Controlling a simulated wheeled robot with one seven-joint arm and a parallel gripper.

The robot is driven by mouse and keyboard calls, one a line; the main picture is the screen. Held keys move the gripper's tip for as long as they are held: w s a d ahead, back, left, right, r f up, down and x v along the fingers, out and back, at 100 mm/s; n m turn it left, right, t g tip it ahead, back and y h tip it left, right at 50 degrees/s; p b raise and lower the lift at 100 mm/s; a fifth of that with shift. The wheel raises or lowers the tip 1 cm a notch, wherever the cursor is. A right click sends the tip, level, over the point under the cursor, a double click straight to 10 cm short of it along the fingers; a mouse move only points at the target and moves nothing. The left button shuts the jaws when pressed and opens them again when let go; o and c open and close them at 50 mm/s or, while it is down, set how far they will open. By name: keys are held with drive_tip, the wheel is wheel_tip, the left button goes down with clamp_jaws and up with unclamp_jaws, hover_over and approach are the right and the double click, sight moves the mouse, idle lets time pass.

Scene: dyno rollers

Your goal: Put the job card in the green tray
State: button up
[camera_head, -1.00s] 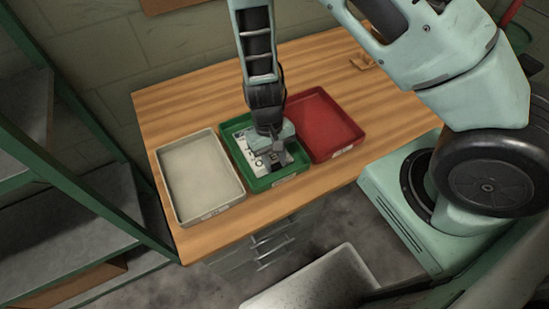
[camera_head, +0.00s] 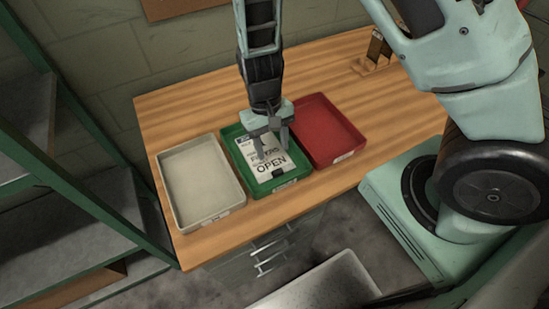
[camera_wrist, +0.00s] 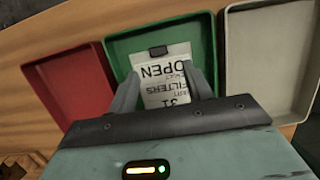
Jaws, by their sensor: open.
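The job card (camera_head: 263,165), white with dark print reading "FILTERS" and "OPEN" and with a dark clip at one end, lies in the green tray (camera_head: 292,181). In the wrist view the card (camera_wrist: 165,72) also lies inside the green tray (camera_wrist: 122,47), its far part hidden by my gripper. My gripper (camera_head: 273,152) is above the card with its fingers apart and nothing between them. In the wrist view the open fingers (camera_wrist: 160,80) show on either side of the card.
A cream tray (camera_head: 183,224) stands left of the green tray and a red tray (camera_head: 352,146) right of it, on a wooden table (camera_head: 175,113). A small wooden holder (camera_head: 375,55) stands at the back right. Green shelving (camera_head: 80,125) is at the left.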

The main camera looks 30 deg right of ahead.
drive_tip(key=s+a+r+n+y, duration=0.1)
drive_tip(key=s+a+r, duration=0.15)
drive_tip(key=r, duration=0.35)
drive_tip(key=s+a+r+n, duration=0.2)
drive_tip(key=a+r, duration=0.1)
drive_tip(key=r, duration=0.4)
drive_tip(key=s+r+n+t, duration=0.2)
drive_tip(key=s+r+n, duration=0.2)
drive_tip(key=s+r, duration=0.3)
drive_tip(key=s, duration=0.3)
drive_tip(key=shift+a+r+n+t, duration=0.35)
drive_tip(key=shift+r+n+t, duration=0.05)
